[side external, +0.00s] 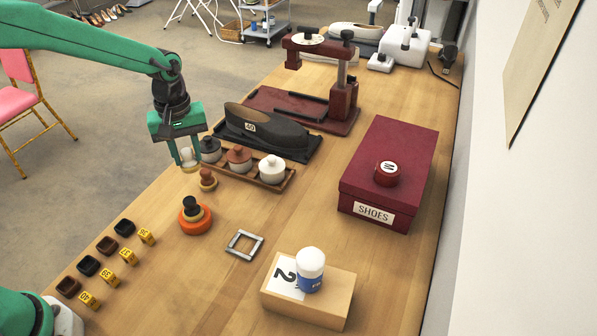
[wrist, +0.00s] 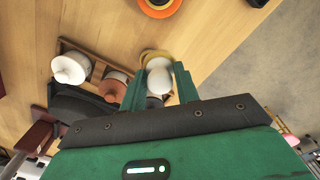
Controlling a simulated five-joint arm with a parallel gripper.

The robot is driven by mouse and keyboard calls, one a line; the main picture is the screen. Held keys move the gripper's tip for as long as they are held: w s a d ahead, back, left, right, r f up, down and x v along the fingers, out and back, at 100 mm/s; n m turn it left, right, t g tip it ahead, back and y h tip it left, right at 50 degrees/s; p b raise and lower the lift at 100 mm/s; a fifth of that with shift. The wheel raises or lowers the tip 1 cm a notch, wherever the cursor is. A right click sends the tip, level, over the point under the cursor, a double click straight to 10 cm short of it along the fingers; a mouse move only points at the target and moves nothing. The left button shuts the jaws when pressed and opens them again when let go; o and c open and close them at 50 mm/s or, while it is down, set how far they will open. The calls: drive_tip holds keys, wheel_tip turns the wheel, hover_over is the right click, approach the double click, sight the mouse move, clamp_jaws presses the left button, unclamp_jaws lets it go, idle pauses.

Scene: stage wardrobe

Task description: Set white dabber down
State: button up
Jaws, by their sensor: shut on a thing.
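My gripper (side external: 187,162) is shut on the white dabber (side external: 188,155), holding it in the air near the table's left edge. In the wrist view, the dabber (wrist: 158,79) sits between the two green fingers, with a tan round part at its far end. A tray (side external: 277,185) with a dark pot (side external: 209,150), a brown pot (side external: 239,158) and a white pot (side external: 272,170) stands right of my gripper.
An orange disc stack with a black knob (side external: 194,217) and a metal frame (side external: 244,245) are nearer. A black shoe (side external: 255,128) lies behind the tray. Small dark dishes and yellow number tags (side external: 129,257) line the left edge. A maroon shoe box (side external: 400,160) stands right.

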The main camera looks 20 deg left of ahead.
drive_tip(key=w+a+f, duration=0.1)
drive_tip(key=a, duration=0.1)
drive_tip(key=w+a+f, duration=0.1)
drive_tip(key=a+f, duration=0.1)
drive_tip(key=a, duration=0.1)
drive_tip(key=w+a+f, duration=0.2)
drive_tip(key=shift+a, duration=0.25)
drive_tip(key=shift+f, duration=2.05)
drive_tip(key=o, duration=1)
drive_tip(key=shift+f, duration=0.1)
drive_tip(key=shift+c, duration=0.2)
wheel_tip(320, 180, up, 12)
